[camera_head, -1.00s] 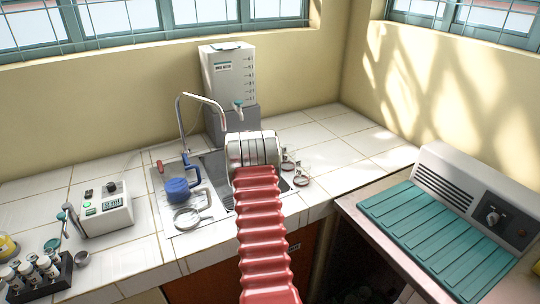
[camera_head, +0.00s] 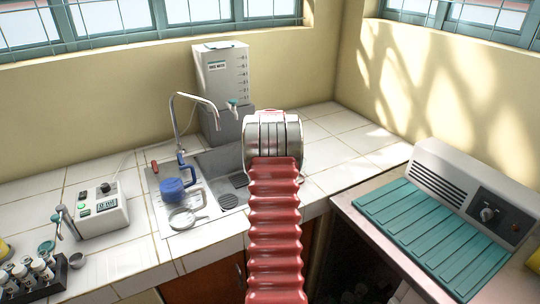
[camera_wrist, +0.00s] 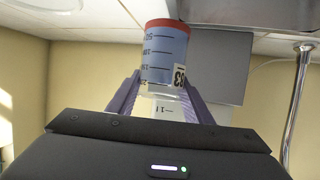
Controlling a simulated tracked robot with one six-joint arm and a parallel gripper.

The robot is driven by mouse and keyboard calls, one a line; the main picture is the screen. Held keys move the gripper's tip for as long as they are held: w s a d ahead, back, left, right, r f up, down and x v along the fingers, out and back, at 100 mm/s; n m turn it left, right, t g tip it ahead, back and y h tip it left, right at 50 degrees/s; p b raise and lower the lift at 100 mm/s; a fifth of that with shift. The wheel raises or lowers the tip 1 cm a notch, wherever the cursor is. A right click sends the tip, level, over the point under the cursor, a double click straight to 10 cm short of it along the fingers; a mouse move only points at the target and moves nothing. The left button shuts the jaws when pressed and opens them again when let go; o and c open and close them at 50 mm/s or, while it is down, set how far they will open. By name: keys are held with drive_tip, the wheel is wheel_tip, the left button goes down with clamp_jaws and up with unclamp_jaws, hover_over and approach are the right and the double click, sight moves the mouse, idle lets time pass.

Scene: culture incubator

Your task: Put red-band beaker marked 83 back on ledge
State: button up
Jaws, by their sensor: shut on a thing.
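The beaker (camera_wrist: 165,45) with a red band and the mark 83 shows in the wrist view, with blue contents and dark scale lines. The wrist picture is upside down, with the tiled counter at its top; the red band is at the picture-top end. My gripper (camera_wrist: 161,80) is shut on the beaker, with a purple-grey finger on each side. In the head view my arm and metal wrist hide the fingers and the beaker. I cannot tell which surface is the ledge; the white tiled counter (camera_head: 345,135) runs along the walls.
A sink (camera_head: 222,165) with a tall tap (camera_head: 174,130) lies left of my wrist. A white dispenser tank (camera_head: 222,75) stands behind on a grey block. A blue mug (camera_head: 173,190) is on the drainer. A teal-topped appliance (camera_head: 430,235) stands right. Counter right of my wrist looks clear.

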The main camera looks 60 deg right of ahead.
drive_tip(key=s+d+r, duration=0.3)
drive_tip(key=s+r, duration=0.1)
drive_tip(key=s, duration=0.1)
idle(0.5)
wheel_tip(320, 180, down, 6)
idle(0.6)
drive_tip(key=shift+f, duration=0.15)
drive_tip(key=shift+f, duration=1.8)
drive_tip(key=shift+f, duration=0.1)
drive_tip(key=o, duration=1.3)
drive_tip(key=shift+g, duration=0.3)
